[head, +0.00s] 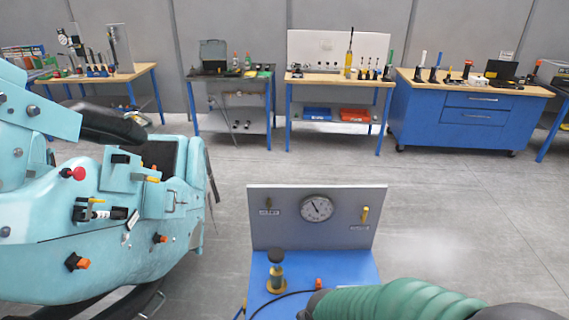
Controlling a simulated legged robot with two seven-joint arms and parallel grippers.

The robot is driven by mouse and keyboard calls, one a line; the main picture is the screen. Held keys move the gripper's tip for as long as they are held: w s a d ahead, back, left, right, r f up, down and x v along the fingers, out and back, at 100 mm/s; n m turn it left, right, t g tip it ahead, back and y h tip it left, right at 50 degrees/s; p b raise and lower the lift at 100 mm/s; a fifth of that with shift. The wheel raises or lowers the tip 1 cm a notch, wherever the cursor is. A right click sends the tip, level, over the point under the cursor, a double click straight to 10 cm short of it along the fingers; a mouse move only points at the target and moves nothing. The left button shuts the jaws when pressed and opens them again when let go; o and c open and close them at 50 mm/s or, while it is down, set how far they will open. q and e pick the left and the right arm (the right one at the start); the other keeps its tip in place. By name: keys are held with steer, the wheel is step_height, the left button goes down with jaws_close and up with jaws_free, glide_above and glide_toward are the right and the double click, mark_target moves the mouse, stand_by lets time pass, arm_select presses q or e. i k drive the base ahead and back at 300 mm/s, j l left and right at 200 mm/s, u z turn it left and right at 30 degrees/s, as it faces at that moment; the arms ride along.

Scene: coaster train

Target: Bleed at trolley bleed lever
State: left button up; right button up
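The trolley has a blue top (345,268) and an upright grey panel (285,233) at its back, at the lower middle of the head view. A round dial gauge (316,208) is set in the panel. A yellow lever (365,214) stands nearly upright at the panel's right, above a small label. A smaller brass-coloured lever or valve (268,203) is at the panel's left, also over a label. The labels are too small to read, so I cannot tell which is the bleed lever. Neither gripper is in view.
A brass fitting with a black knob (275,272) and a black hose (268,304) are on the trolley top. A green ribbed sleeve (395,300) hides its front right. A turquoise coaster car (90,240) stands left. Workbenches (340,79) line the back wall. Floor right is clear.

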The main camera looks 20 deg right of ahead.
mark_target(364, 217)
steer(key=z, duration=1.4)
